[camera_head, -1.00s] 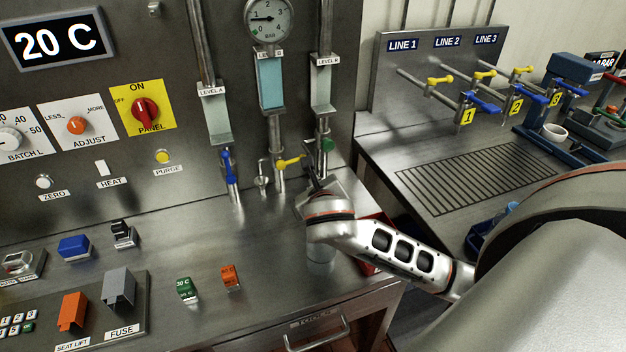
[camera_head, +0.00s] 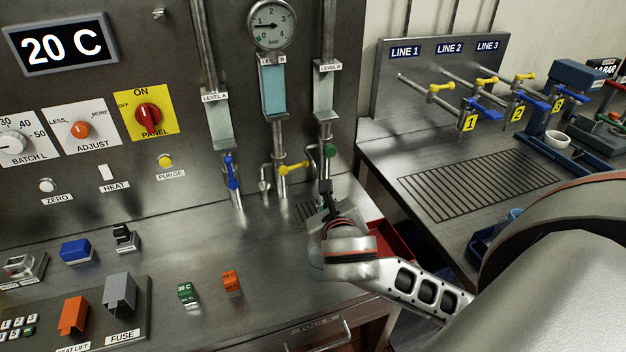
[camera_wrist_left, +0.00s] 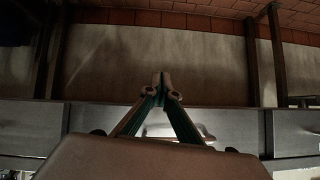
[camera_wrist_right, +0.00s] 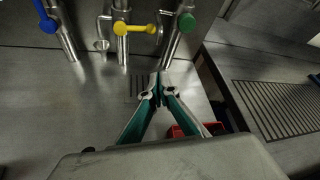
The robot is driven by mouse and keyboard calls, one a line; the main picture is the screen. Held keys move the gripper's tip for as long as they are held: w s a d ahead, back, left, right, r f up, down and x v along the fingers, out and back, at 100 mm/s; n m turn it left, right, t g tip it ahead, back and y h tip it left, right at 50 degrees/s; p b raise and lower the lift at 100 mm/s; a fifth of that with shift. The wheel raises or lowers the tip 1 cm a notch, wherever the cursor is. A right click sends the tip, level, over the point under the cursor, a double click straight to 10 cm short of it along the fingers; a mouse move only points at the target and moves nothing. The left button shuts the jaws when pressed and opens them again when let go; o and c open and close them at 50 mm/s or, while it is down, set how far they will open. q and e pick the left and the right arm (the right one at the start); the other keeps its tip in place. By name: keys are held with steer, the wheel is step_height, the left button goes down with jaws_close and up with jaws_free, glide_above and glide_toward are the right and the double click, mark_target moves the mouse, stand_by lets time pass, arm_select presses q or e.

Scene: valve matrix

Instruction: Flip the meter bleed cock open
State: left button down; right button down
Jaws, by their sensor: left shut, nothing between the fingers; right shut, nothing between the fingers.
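A yellow lever (camera_head: 293,168) sits on the middle gauge pipe and points sideways to the right. It also shows in the right wrist view (camera_wrist_right: 133,27). No label naming the meter bleed cock is readable. A blue lever (camera_head: 231,172) stands upright on the left pipe, and a green knob (camera_head: 330,151) is on the right pipe. My right gripper (camera_head: 325,190) is shut and empty, low in front of the right pipe, below and right of the yellow lever and apart from it. Its closed fingertips (camera_wrist_right: 162,80) show in its wrist view. My left gripper (camera_wrist_left: 162,85) is shut and empty, away from the levers.
A pressure gauge (camera_head: 271,24) tops the middle pipe. A red tray (camera_head: 393,241) lies beside the right gripper, beyond the panel counter's edge. A side bench (camera_head: 372,150) holds yellow and blue line valves.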

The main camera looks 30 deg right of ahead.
mark_target(294, 167)
arm_select(q)
steer(key=shift+w+d+r, duration=0.25)
steer(key=shift+d, duration=0.2)
arm_select(e)
steer(key=s+a+r+t+y, duration=0.1)
steer(key=s+a+t, duration=0.1)
steer(key=s, duration=0.5)
steer(key=shift+s+a+r+n+t, duration=0.25)
steer(key=shift+s+n+t, duration=0.1)
steer(key=shift+t, duration=0.55)
arm_select(q)
steer(key=shift+w, duration=0.1)
steer(key=shift+b, duration=0.3)
